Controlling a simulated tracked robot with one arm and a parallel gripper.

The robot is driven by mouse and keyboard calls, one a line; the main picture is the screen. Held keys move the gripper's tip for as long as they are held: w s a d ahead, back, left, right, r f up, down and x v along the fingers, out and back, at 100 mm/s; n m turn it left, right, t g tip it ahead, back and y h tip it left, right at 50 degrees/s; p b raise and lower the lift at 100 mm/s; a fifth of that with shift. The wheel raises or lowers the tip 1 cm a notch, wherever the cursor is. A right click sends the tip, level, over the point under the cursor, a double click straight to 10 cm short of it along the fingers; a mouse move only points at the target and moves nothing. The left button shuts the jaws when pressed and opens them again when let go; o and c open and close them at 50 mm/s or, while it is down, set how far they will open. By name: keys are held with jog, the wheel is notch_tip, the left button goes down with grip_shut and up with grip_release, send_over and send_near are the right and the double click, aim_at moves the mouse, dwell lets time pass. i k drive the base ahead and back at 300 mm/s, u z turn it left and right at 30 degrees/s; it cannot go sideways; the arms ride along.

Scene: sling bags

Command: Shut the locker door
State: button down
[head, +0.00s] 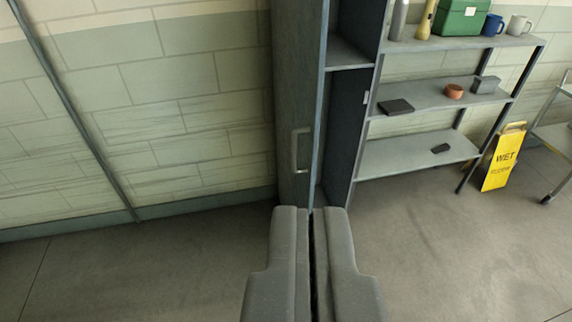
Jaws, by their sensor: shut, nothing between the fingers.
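The locker door (296,80) is a tall blue-grey panel, seen at a steep angle in the middle of the head view. A pale bar handle (300,150) is on its left-facing side. The door stands open, and the locker's dark inside with a shelf (347,53) shows to its right. My gripper (311,212) is shut and empty, pointing forward at the bottom middle of the view. Its tips overlap the door's lower end in the picture; I cannot tell whether they touch it.
A grey shelf unit (418,149) stands right of the locker, holding a green box (462,18), mugs and small items. A yellow wet-floor sign (502,160) and a trolley (556,140) are at the far right. Floor on both sides of my gripper is clear.

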aim_at(310, 18)
jog(key=z, duration=0.1)
jog(key=i, duration=0.9)
jog(key=u, duration=0.5)
jog(key=i, duration=0.6)
jog(key=u, duration=0.6)
